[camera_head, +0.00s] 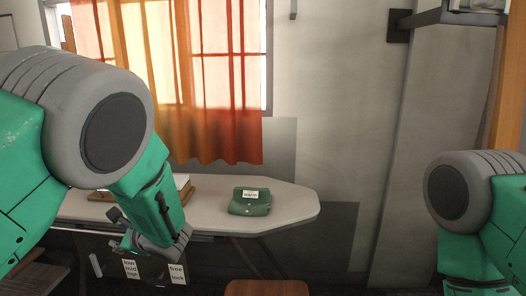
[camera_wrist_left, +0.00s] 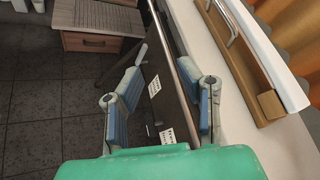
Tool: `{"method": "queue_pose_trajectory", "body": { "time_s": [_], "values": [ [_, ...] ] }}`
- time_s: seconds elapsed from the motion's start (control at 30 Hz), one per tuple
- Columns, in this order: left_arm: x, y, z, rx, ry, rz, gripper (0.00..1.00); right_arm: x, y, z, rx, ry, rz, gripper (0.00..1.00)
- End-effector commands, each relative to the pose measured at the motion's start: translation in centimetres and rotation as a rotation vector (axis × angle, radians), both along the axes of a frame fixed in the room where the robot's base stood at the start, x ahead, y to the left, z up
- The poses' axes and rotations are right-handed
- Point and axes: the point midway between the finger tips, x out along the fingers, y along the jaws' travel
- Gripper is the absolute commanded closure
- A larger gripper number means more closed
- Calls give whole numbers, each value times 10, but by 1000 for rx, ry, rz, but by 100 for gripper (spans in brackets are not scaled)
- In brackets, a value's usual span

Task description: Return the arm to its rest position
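My left arm comes in from the left in the head view, green with a large grey joint. My left gripper (camera_head: 150,240) hangs low, in front of the near edge of the pale board (camera_head: 290,207). In the left wrist view, my left gripper (camera_wrist_left: 165,98) has its two blue-padded fingers spread wide apart with nothing between them. My right arm shows at the right edge of the head view, bent downward; its gripper is out of the picture.
A green labelled pouch (camera_head: 250,202) lies on the board. A white and wooden item (camera_wrist_left: 243,55) lies near its left part. A dark panel with white labels (camera_head: 177,274) is below the board edge. A wooden cabinet (camera_wrist_left: 98,28) stands on the dark tiled floor (camera_wrist_left: 45,110).

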Motion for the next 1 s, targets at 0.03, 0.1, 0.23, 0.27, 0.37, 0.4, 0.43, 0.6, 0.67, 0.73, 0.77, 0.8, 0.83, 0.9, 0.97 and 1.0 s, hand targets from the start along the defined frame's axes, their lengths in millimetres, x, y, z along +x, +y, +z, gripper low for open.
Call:
{"method": "queue_pose_trajectory", "body": {
  "time_s": [0.03,0.1,0.23,0.27,0.37,0.4,0.43,0.6,0.67,0.73,0.77,0.8,0.83,0.9,0.97,1.0],
  "values": [
    [-5,2,-7,-21,18,10,68,1,0,2,0,-3,0,60],
    [-14,4,-19,-55,44,27,68,1,0,3,0,-3,0,60],
    [-34,5,-41,-127,94,64,68,1,0,6,0,-3,0,60],
    [-42,6,-47,-149,110,77,68,1,0,7,0,-3,0,60],
    [-64,6,-70,-228,159,120,68,1,0,11,0,-2,0,60],
    [-75,6,-79,-264,179,140,68,1,0,12,0,-2,0,60],
    [-82,5,-86,-292,194,155,68,1,0,14,0,-2,0,60],
    [-151,-6,-135,-514,296,292,68,1,0,24,0,-2,0,60],
    [-186,-16,-153,-630,329,370,68,1,0,30,0,-2,0,60],
    [-234,-33,-172,-788,353,489,68,1,0,38,0,-2,0,60],
    [-255,-42,-178,-862,353,548,68,1,0,42,0,-2,0,60],
    [-283,-55,-184,-962,339,635,68,1,0,48,0,-2,0,60],
    [-301,-64,-186,-1033,316,702,68,1,0,52,0,-2,0,60],
    [-334,-80,-187,-1166,231,844,68,1,0,61,0,-2,0,60],
    [-354,-86,-183,-1241,135,946,68,1,0,67,0,-2,0,60],
    [-364,-87,-180,-1274,66,1003,68,1,0,71,0,-2,0,60]
  ]
}}
